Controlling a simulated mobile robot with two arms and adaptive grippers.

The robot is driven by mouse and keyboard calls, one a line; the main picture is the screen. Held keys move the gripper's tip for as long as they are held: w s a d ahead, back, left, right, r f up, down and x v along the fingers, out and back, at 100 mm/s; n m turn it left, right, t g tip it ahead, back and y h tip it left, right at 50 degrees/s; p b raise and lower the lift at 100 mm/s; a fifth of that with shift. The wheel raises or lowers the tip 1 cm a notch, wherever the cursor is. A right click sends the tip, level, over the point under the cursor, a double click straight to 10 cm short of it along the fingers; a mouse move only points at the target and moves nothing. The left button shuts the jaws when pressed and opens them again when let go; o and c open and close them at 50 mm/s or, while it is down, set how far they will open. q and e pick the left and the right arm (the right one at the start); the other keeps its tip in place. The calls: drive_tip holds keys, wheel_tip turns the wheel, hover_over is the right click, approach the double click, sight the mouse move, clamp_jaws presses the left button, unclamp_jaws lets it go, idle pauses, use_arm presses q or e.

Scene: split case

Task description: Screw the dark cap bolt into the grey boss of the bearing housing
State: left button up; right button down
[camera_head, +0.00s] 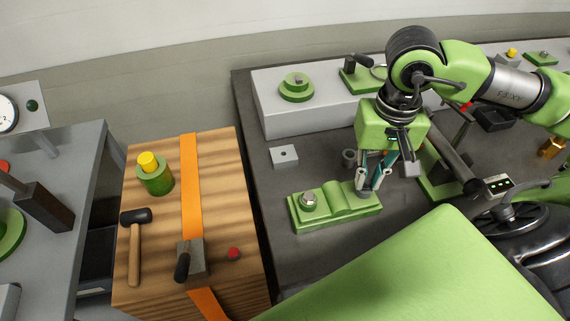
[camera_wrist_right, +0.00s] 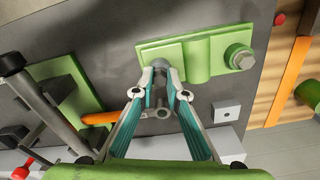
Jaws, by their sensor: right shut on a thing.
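The bearing housing is a green block with a raised middle rib; it lies flat on the dark bench (camera_head: 335,212) and shows in the right wrist view (camera_wrist_right: 203,53). A silver hex-headed bolt (camera_head: 309,200) sits in its left end; in the right wrist view it is at the right (camera_wrist_right: 239,58). My right gripper (camera_head: 368,187) points down at the housing's other end, its fingers nearly together. It is shut on a grey round piece (camera_wrist_right: 160,66), apparently the cap bolt, at that end. The fingers hide much of it; the boss beneath and thread engagement cannot be made out.
A small grey plate with a hole (camera_head: 284,156) and a grey ring (camera_head: 349,158) lie behind the housing. A pale raised block (camera_head: 262,118) carries green parts. A wooden crate (camera_head: 222,150) with a hammer (camera_head: 135,240) stands left. Bare bench lies between crate and housing.

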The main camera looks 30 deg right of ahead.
drive_tip(key=m, duration=0.2)
drive_tip(key=shift+a+m, duration=0.1)
drive_tip(key=shift+m, duration=0.3)
use_arm(q)
drive_tip(key=shift+f, duration=0.3)
use_arm(e)
drive_tip(key=c, duration=1.9)
unclamp_jaws()
drive_tip(key=c, duration=0.3)
drive_tip(key=shift+c, duration=0.2)
